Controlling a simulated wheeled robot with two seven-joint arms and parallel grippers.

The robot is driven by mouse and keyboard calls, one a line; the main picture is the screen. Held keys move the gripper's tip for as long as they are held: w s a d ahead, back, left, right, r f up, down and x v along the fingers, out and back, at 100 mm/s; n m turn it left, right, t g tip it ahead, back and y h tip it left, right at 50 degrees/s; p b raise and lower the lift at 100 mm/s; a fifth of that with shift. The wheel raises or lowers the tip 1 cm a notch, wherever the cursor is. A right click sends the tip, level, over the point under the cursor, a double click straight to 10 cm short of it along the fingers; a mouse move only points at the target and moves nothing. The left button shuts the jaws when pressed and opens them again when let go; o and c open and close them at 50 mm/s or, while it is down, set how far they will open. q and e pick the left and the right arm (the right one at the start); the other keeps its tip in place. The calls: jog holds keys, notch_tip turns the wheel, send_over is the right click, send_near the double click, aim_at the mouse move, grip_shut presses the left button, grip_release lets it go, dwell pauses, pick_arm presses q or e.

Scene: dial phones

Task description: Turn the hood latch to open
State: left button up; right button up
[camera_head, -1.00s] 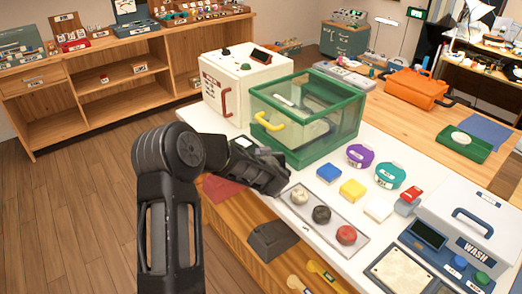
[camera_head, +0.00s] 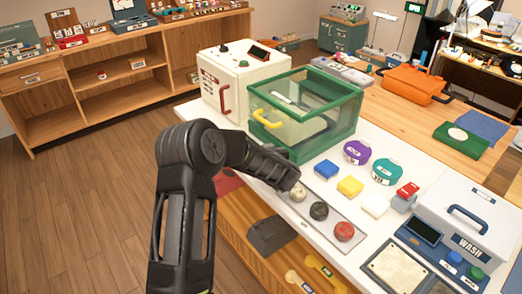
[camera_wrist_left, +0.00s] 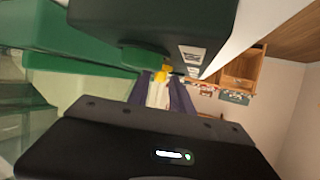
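A clear hood with a green frame (camera_head: 318,84) stands at the back of the white worktop, with a yellow handle (camera_head: 272,122) on its front. No latch can be made out for certain in the head view; my left arm covers the hood's lower front edge. In the left wrist view, green framing (camera_wrist_left: 80,48) and a dark panel with small white labels (camera_wrist_left: 185,32) are close by. My left gripper (camera_wrist_left: 164,80) shows there with its fingers apart. A small yellow thing (camera_wrist_left: 162,72) shows at the fingertips; contact is unclear. My right gripper is out of view.
A white cabinet with a red handle (camera_head: 226,98) stands left of the hood. To the right are a tray with three round knobs (camera_head: 319,211), a purple dial (camera_head: 357,152), a teal dial (camera_head: 387,172), coloured blocks and a WASH box (camera_head: 470,215).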

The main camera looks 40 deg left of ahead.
pick_arm(q)
jog(key=shift+o, duration=0.5)
jog(key=shift+d, duration=0.2)
jog(key=v, duration=0.7)
jog(key=shift+s+d+r+b, duration=0.1)
jog(key=shift+s+b, duration=0.2)
jog(key=shift+b, duration=0.1)
